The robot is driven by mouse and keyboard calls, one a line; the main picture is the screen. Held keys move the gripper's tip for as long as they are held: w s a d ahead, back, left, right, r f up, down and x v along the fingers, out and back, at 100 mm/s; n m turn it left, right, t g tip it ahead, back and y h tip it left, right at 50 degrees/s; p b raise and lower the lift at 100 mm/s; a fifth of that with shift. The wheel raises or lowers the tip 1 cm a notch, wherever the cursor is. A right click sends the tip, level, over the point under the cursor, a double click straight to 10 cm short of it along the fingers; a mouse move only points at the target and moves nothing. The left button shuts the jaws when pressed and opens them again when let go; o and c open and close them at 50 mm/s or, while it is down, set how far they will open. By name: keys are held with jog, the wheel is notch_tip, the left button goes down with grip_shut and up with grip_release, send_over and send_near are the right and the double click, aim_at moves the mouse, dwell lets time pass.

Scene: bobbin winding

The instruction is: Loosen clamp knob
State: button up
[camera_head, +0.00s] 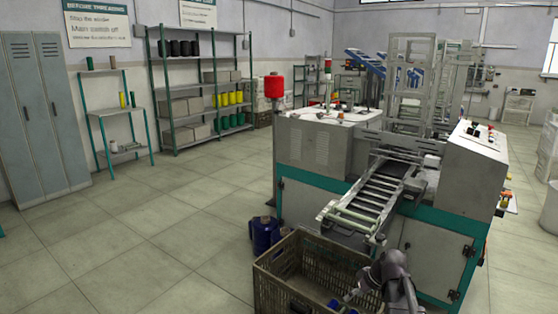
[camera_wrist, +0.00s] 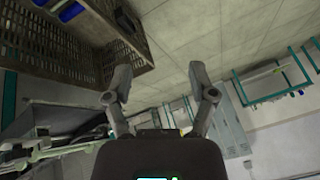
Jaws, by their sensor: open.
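I cannot make out the clamp knob for certain in either view. The winding machine stands right of centre in the head view, with a grey cabinet (camera_head: 312,145) and a roller track (camera_head: 365,205) sloping toward me. Small parts lie on the cabinet top, too small to tell apart. My gripper (camera_wrist: 160,88) shows in the wrist view with its two fingers spread wide and nothing between them. It is aimed across the room, away from the machine. My arm shows at the bottom of the head view, beside the crate.
A slatted crate (camera_head: 268,284) with blue items inside stands in front of the machine; it also shows in the wrist view (camera_wrist: 50,52). Shelves (camera_head: 195,134) and lockers (camera_head: 38,115) line the left; floor between is clear.

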jog(key=s+a+f+m+g+h+b, duration=0.1)
jog(key=s+a+f+m+h+b, duration=0.15)
jog(key=s, duration=0.45)
jog(key=s+a+f+m+g+h+b, duration=0.1)
jog(key=s+a+f+m+g+h, duration=0.2)
jog(key=s, duration=0.4)
notch_tip(320, 180, up, 24)
jog(key=t+p, duration=0.1)
jog(key=p, duration=2.4)
jog(key=shift+w+a+r+p, duration=0.25)
jog(key=shift+w+a+p, duration=0.05)
jog(key=shift+a, duration=0.1)
jog(key=shift+m, duration=0.25)
